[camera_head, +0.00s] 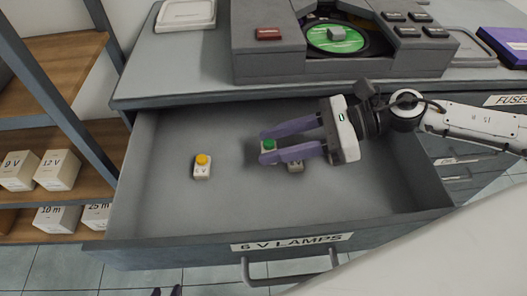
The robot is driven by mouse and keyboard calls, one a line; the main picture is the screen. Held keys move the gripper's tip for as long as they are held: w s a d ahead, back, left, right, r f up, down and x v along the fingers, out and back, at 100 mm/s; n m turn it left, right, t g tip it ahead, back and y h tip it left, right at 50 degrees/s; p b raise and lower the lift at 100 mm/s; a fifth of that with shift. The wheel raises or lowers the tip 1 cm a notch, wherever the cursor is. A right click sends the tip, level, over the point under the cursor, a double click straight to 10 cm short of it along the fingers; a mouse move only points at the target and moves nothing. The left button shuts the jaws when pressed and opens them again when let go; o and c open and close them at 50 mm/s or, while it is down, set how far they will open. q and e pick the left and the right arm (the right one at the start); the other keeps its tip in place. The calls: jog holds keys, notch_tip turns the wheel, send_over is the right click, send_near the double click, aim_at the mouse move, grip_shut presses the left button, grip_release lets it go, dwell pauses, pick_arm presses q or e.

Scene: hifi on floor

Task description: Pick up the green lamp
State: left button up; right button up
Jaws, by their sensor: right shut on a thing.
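The green lamp (269,144) is in the open drawer (225,215) labelled "6 V LAMPS". My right gripper (265,146) reaches in from the right, with its purple fingers on either side of the lamp and shut on it. The fingers hide much of the lamp's body, and I cannot tell whether it is clear of the drawer floor. Only the dark fingertips of my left gripper (166,292) show at the bottom edge, apart from each other with nothing seen between them.
A yellow lamp (202,167) stands in the drawer to the left. Another pale lamp base (295,167) is partly hidden below the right gripper's fingers. The hi-fi unit (255,61) stands on the counter behind. A shelf with labelled boxes (60,170) is at the left.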

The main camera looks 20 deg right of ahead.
notch_tip(320, 180, up, 12)
dwell(0.4)
dwell(1.0)
